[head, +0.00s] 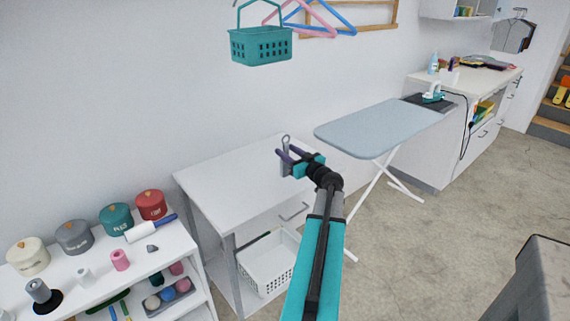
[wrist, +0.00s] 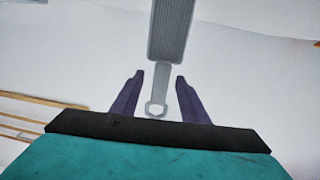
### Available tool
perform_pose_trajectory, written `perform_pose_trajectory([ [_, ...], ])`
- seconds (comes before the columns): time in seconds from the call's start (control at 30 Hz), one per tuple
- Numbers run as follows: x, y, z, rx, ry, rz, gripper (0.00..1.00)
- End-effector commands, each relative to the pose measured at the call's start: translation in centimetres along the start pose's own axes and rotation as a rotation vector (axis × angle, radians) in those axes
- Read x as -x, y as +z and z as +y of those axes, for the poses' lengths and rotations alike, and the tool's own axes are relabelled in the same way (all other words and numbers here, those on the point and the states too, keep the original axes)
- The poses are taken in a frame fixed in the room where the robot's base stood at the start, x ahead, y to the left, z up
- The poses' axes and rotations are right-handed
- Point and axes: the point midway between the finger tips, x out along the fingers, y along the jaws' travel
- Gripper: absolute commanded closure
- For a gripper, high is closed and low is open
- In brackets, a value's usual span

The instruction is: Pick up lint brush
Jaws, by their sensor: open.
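A grey brush-like tool (wrist: 173,28), which looks like the lint brush, has a ribbed rectangular head and a thin handle ending in a ring. In the wrist view, its handle lies between the two purple fingers of my gripper (wrist: 159,76), with a gap on each side. The head runs upward past the fingertips. In the head view, the tool (head: 286,141) shows at my gripper (head: 288,153), ring up, over the white table (head: 215,180). My gripper is open. The fingers partly hide the tool, and I cannot tell whether it touches the table.
A lint roller with a blue handle (head: 150,229) lies on the white shelf at left, near several lidded canisters. An ironing board (head: 375,128) stands to the right. A white basket (head: 268,268) sits under the table. A teal basket (head: 262,47) hangs above.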

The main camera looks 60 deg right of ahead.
Motion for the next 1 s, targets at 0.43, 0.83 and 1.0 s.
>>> perform_pose_trajectory([
  [0.43, -2.3, 0.1, 0.0, 0.0, -0.001, 0.0, 0.59],
  [0.83, -5.1, 0.5, 0.0, 0.0, 0.001, 0.0, 0.59],
  [1.0, -5.1, 0.5, 0.0, 0.0, 0.002, 0.0, 0.59],
])
